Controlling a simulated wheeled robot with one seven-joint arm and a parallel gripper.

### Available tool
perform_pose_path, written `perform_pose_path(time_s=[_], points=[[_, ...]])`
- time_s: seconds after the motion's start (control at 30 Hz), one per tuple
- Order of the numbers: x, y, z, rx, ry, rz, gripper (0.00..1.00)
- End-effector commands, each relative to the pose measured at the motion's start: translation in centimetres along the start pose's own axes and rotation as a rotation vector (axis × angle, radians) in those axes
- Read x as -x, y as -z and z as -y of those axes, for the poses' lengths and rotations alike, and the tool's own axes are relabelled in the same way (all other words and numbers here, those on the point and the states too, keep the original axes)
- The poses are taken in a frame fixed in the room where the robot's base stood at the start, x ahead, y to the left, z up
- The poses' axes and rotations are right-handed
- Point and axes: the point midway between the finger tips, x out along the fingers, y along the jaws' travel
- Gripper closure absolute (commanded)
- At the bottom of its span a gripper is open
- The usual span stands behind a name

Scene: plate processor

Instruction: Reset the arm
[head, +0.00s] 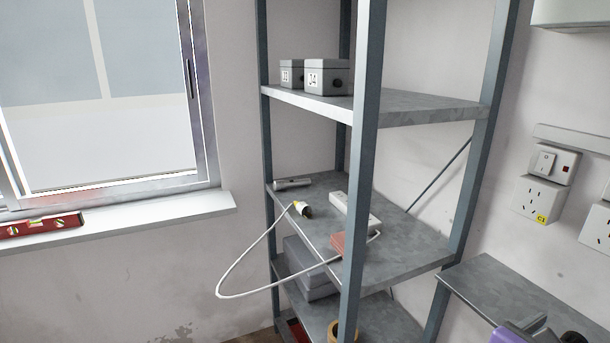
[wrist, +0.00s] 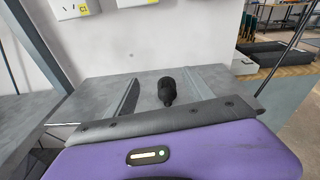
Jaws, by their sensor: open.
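My gripper (head: 525,328) shows only in part at the bottom right corner of the head view, with its purple body cut off by the frame edge. It is over or beside the grey bench at the right. In the wrist view, my gripper (wrist: 162,77) has its two grey fingers spread apart, above the grey bench top (wrist: 100,88). A small black object (wrist: 167,91) shows between the fingers. I cannot tell how far below them it is, and nothing is seen gripped.
A metal shelf rack (head: 362,150) stands left of the bench (head: 500,290). Its middle shelf holds a power strip (head: 352,212) and a white cable (head: 240,257) that hangs off the edge. A C1 wall socket (head: 538,198) is above the bench. The window sill (head: 150,215) is at left.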

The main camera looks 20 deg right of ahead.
Motion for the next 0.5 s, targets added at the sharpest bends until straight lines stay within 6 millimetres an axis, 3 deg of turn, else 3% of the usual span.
perform_pose_path(time_s=[0.1,0.2,0.37,0.5], points=[[0.8,-5.2,1.4,0.151,0.043,0.219,0.39],[3.0,-8.1,2.8,0.36,0.095,0.412,0.39],[8.5,-10.2,3.2,0.774,0.172,0.709,0.39],[14.3,-9.2,2.0,1.173,0.216,0.966,0.39]])
